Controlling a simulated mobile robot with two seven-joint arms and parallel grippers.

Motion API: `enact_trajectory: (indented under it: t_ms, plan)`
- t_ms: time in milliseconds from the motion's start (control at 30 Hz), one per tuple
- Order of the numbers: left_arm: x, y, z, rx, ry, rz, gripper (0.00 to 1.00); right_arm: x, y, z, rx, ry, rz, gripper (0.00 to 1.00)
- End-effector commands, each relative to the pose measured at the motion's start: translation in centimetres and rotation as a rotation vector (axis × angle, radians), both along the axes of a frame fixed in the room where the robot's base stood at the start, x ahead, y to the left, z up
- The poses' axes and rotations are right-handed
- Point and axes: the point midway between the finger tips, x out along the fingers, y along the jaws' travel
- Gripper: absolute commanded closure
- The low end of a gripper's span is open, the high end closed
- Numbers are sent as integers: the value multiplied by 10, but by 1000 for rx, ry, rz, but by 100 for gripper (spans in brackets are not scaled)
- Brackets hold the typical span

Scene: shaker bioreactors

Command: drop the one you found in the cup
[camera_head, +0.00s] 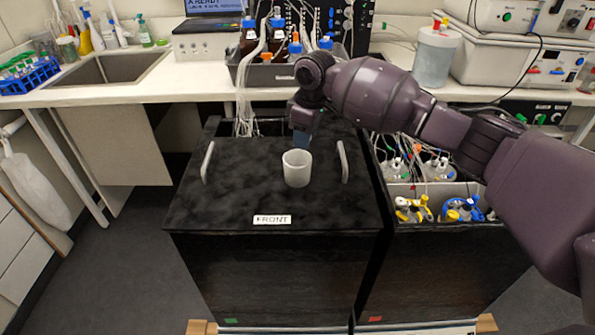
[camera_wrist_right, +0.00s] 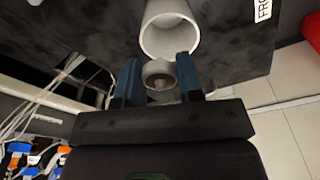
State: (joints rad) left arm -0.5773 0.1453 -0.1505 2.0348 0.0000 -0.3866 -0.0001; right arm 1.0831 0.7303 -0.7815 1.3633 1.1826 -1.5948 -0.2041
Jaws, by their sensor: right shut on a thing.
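A white cup (camera_head: 296,169) stands upright on the black lid marked FRONT. The cup (camera_wrist_right: 170,32) also shows at the top of the right wrist view, its open mouth facing the camera. My right gripper (camera_head: 300,143) points down just behind the cup, its blue fingertips close to the rim. My left gripper is not in view.
The black lid (camera_head: 225,200) has two upright handles, left (camera_head: 208,162) and right (camera_head: 342,162) of the cup. An open box (camera_head: 440,190) with several capped bottles and tubing is to the right. A bench (camera_head: 200,90) with a sink runs behind.

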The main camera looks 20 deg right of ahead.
Motion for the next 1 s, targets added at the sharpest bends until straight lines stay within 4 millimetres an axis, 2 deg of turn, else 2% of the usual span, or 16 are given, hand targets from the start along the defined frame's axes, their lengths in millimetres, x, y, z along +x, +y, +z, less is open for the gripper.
enact_trajectory:
  t_ms: [33,200,233,500,633,1000]
  plan:
    - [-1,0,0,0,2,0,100,0,0,1,0,0,0,64]
    - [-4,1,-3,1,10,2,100,0,0,0,0,0,0,38]
    - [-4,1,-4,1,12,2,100,0,0,0,0,0,0,36]
    - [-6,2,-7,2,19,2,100,0,0,1,0,0,0,36]
    - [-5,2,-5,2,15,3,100,-1,-1,10,-1,-2,0,36]
    - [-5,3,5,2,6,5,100,-5,-7,75,0,-5,-1,36]
